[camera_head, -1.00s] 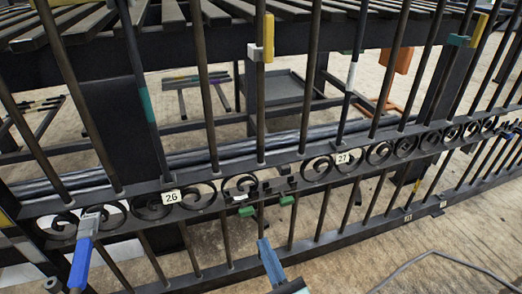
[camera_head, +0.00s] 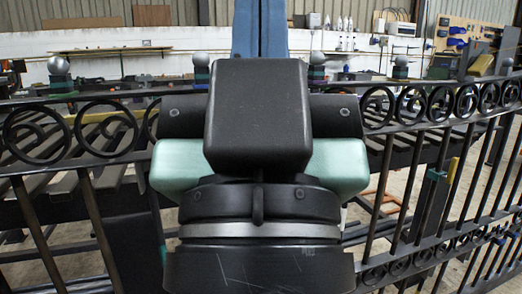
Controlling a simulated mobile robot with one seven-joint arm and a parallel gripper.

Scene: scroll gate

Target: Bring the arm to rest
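My own arm stands large in the middle of the head view, with black housings, pale green side parts and a grey ring. Behind its top, two blue fingers of my gripper (camera_head: 260,28) point upward. They lie side by side with only a thin seam between them, and their tips run out of the top of the picture. Nothing shows between the fingers. The lower part of the gripper is hidden behind the arm.
A dark iron gate (camera_head: 95,190) with a band of scrolls runs across the view behind the arm. Grey ball finials (camera_head: 58,66) top its posts. A teal-and-yellow clamp (camera_head: 437,174) sits on a bar at right. A workshop wall with shelves is beyond.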

